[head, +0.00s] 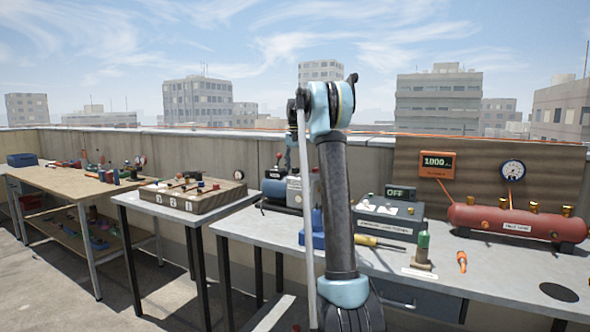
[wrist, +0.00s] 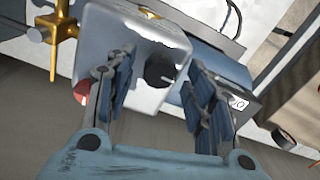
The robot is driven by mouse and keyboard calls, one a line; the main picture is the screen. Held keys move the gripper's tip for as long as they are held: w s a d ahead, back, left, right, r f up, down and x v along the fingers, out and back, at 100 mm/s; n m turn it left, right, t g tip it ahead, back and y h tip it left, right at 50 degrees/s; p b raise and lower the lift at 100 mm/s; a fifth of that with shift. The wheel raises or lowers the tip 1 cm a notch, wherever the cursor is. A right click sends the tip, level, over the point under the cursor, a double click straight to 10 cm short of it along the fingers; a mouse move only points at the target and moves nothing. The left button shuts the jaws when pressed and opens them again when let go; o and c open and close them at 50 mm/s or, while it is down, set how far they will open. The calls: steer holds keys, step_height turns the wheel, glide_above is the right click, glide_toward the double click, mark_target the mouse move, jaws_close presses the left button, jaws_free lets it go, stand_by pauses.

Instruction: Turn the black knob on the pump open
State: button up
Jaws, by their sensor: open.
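The pump (head: 297,192) stands on the grey bench in the head view, partly hidden by my arm. Its light grey housing (wrist: 112,45) fills the upper middle of the wrist view, tilted in the picture. The round black knob (wrist: 158,70) is on the housing face, with a pale mark towards its right side. My gripper (wrist: 160,78) is open, its two blue fingers left and right of the knob. I cannot tell whether either finger touches it. In the head view my gripper is hidden behind my arm.
A brass fitting (wrist: 66,30) stands out left of the housing in the wrist view. On the bench are a grey box (head: 388,220), a yellow-handled screwdriver (head: 378,243), a green-topped bottle (head: 422,248) and a red tank (head: 515,222). A parapet wall runs behind.

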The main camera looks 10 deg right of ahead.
steer(key=c, duration=1.1)
steer(key=shift+o, duration=0.2)
steer(key=shift+n, duration=0.5)
steer(key=o, duration=1.1)
steer(key=shift+c, duration=0.2)
step_height(320, 180, up, 12)
steer(key=shift+w, duration=0.1)
